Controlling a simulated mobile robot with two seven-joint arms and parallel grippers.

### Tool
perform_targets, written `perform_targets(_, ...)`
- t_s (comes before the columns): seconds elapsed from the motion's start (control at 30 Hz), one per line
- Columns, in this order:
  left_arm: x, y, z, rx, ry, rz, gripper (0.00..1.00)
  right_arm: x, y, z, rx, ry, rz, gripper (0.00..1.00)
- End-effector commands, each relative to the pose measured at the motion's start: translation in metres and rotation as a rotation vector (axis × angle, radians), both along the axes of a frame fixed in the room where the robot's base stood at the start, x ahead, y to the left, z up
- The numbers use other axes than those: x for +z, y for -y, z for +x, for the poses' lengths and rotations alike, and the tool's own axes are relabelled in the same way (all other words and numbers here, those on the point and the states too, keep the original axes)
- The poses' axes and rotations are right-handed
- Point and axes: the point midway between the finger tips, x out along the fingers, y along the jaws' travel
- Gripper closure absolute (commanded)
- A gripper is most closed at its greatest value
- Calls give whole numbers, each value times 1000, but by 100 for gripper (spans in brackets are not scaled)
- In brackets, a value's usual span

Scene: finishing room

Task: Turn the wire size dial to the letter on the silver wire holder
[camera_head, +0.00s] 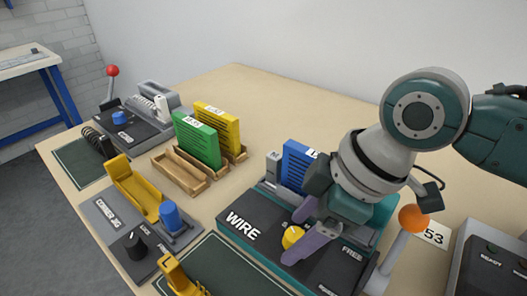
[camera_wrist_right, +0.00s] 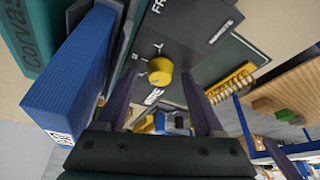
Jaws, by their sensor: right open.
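The yellow dial (camera_head: 292,236) sits on top of the dark machine marked WIRE (camera_head: 245,222). My right gripper (camera_head: 291,240) is open, its two purple fingers spread around the dial. In the right wrist view the dial (camera_wrist_right: 160,70) lies beyond and between the open fingers (camera_wrist_right: 158,98); contact cannot be told. White marks sit beside the dial, too small to read surely. A small grey block (camera_head: 273,160) stands behind the machine, left of a blue block (camera_head: 296,163); I cannot tell whether it is the silver wire holder. My left gripper is not in view.
Green (camera_head: 197,140) and yellow (camera_head: 217,128) labelled blocks stand in wooden holders (camera_head: 180,170). A black-knobbed corner jig (camera_head: 118,215) is at the left. An orange ball lever (camera_head: 413,218) and a grey READY panel (camera_head: 490,262) are at the right. The table's back is clear.

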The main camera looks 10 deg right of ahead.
Motion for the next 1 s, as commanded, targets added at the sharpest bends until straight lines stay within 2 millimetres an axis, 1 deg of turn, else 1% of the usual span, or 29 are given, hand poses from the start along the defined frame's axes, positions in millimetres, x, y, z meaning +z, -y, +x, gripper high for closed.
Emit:
perform_targets(0.17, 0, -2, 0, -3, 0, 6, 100, 0, 0, 0, 0, 1, 0, 31)
perform_targets(0.27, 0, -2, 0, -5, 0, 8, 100, 0, 0, 0, 0, 1, 0, 41)
perform_targets(0.7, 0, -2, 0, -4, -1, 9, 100, 0, 0, 0, 0, 0, 0, 90)
perform_targets(0.8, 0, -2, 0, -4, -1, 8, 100, 1, 0, 0, 0, 0, 0, 100)
perform_targets(1.0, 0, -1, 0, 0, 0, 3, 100, 1, 0, 0, -1, 0, 0, 100)
